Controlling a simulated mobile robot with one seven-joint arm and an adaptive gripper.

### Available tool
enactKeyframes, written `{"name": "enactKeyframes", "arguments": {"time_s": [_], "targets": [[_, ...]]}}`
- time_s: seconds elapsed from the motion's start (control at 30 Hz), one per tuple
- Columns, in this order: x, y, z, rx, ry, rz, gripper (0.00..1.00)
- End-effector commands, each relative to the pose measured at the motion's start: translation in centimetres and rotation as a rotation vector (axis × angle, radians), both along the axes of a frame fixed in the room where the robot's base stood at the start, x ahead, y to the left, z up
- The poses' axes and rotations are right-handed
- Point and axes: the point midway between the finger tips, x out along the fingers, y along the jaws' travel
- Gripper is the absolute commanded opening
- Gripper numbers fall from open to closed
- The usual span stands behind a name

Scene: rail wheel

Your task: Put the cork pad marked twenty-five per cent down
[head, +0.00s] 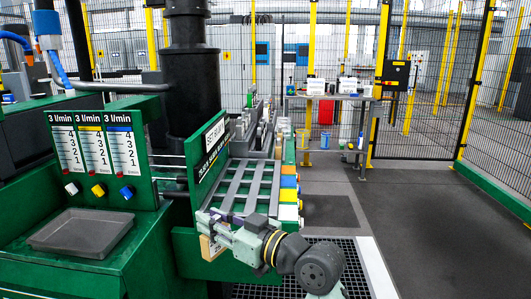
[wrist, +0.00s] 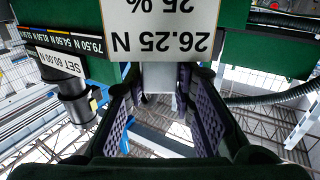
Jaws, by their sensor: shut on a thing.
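My gripper (head: 212,224) is at the front edge of the green bench, in front of the slatted rack. It is shut on a pale tab (wrist: 158,78) of the pad marked 25 %. In the wrist view the cork pad's white label (wrist: 160,25) reads "26.25 N" and "25 %" upside down; its top is cut off by the frame. In the head view the small tan cork pad (head: 208,248) shows at the fingertips, beside the green panel. I cannot tell whether it touches the panel. The purple-padded fingers (wrist: 160,95) stand either side of the tab.
The slatted grey rack (head: 245,185) lies behind my gripper, with white, yellow and blue blocks (head: 288,188) along its right side. A grey tray (head: 80,233) sits empty at the left. Dark floor (head: 430,210) is open at the right.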

Motion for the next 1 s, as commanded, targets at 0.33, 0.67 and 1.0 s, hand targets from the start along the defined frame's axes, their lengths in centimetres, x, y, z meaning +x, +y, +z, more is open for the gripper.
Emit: {"name": "enactKeyframes", "arguments": {"time_s": [0.33, 0.67, 1.0], "targets": [[4.2, -8.5, -15.4, 0.006, 0.009, -0.4, 0.0], [4.7, -12.7, -27.7, 0.001, 0.011, -0.725, 0.0], [3.6, -14.4, -38.9, 0.008, 0.013, -1.018, 0.0]]}}
